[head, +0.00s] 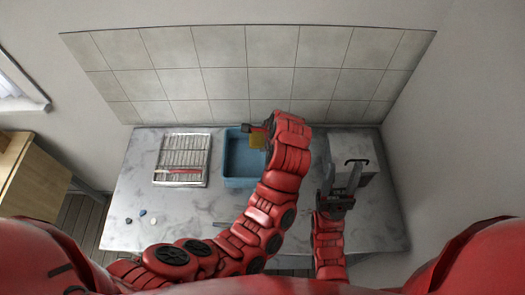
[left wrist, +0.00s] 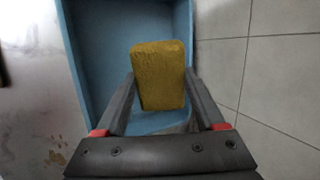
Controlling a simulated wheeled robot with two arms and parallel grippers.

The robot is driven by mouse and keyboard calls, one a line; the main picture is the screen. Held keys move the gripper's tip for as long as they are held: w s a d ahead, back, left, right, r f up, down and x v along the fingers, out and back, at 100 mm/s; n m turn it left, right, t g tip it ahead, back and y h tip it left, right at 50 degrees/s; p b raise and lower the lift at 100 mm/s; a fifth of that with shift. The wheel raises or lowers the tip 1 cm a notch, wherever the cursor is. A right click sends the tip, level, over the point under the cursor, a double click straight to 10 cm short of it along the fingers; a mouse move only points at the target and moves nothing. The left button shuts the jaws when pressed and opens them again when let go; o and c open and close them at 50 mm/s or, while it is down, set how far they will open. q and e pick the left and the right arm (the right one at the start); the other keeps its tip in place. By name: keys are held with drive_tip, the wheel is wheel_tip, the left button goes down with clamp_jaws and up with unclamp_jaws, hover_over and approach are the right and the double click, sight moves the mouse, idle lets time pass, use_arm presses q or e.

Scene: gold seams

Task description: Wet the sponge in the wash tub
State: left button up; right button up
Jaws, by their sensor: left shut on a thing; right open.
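The blue wash tub (head: 232,181) stands on the marble counter near the back wall. My left gripper (head: 258,130) is over the tub's far right part, with its arm covering the tub's right side. It is shut on the yellow sponge (head: 257,141). In the left wrist view the sponge (left wrist: 158,75) stands upright between the fingers, with the blue tub (left wrist: 84,50) behind and around it. I cannot tell whether the sponge touches water or the tub floor. My right gripper (head: 341,176) is open and empty, by the front of a grey box.
A wire rack (head: 184,153) with a red-handled tool (head: 178,171) lies left of the tub. The grey box (head: 345,147) with a dark handle stands at right. Small pebble-like pieces (head: 142,213) lie front left. The counter (head: 130,190) is clear around them.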

sight(261, 134)
use_arm(q)
wheel_tip(261, 134, up, 4)
drive_tip(key=p, duration=0.4)
drive_tip(key=shift+r, duration=0.15)
idle(0.4)
